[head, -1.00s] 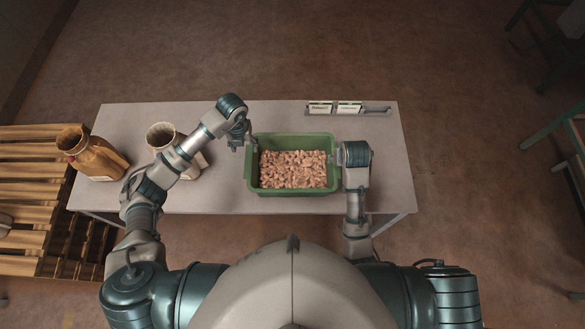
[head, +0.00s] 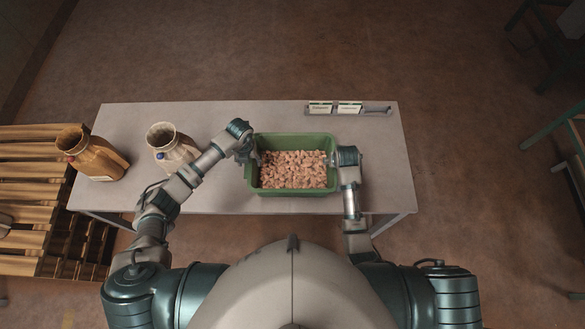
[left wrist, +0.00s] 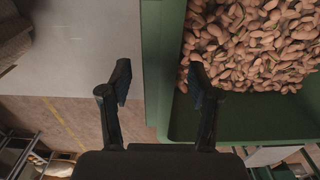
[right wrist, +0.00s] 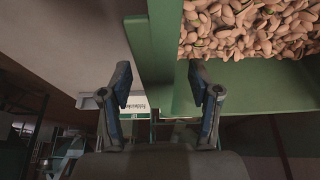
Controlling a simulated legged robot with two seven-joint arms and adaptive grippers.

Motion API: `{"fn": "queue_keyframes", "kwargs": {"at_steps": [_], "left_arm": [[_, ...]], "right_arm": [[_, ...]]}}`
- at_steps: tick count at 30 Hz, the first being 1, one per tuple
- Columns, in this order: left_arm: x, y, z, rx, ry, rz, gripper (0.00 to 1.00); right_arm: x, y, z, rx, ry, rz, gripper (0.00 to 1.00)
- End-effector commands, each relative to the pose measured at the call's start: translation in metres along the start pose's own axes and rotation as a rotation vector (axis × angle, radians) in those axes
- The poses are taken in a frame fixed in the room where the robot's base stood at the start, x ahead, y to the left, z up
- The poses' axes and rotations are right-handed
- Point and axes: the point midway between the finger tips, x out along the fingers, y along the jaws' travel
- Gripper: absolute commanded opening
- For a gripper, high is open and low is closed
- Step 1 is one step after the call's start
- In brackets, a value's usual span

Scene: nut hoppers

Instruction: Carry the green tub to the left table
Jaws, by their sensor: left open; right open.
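The green tub (head: 292,192), full of pinkish-brown nuts, stands on the grey table (head: 230,202), right of its middle. My left gripper (head: 253,160) is open at the tub's left wall. In the left wrist view its fingers (left wrist: 158,88) are on either side of the green wall (left wrist: 157,45), one outside and one over the nuts. My right gripper (head: 332,160) is open at the tub's right wall. In the right wrist view its fingers (right wrist: 161,90) are likewise on either side of the wall (right wrist: 160,45). I cannot tell whether either gripper touches the wall.
Two sacks, one brown (head: 97,158) and one pale (head: 168,143), stand on the table's left part. A label holder (head: 347,108) lies at the far right edge. A wooden pallet stack (head: 35,190) is at left. Green-framed furniture (head: 560,125) stands at right, beyond open floor.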

Motion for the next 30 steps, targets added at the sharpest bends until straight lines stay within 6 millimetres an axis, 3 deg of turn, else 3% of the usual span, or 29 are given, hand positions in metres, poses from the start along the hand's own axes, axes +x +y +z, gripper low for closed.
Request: {"fn": "queue_keyframes", "kwargs": {"at_steps": [2,9,23,30], "left_arm": [[0.0,0.0,0.0,0.0,0.0,0.0,0.6],[0.0,0.0,0.0,0.0,0.0,0.001,0.0],[-0.003,-0.001,0.001,0.0,-0.002,0.001,0.0],[-0.02,0.0,0.001,0.0,-0.004,0.001,0.0]], "right_arm": [[0.0,0.0,0.0,0.0,0.0,0.0,0.6],[0.0,0.0,0.0,0.0,-0.001,0.0,0.0],[-0.002,0.001,-0.001,-0.002,0.001,0.002,0.0],[-0.018,0.001,-0.007,-0.002,0.003,0.003,0.0]]}}
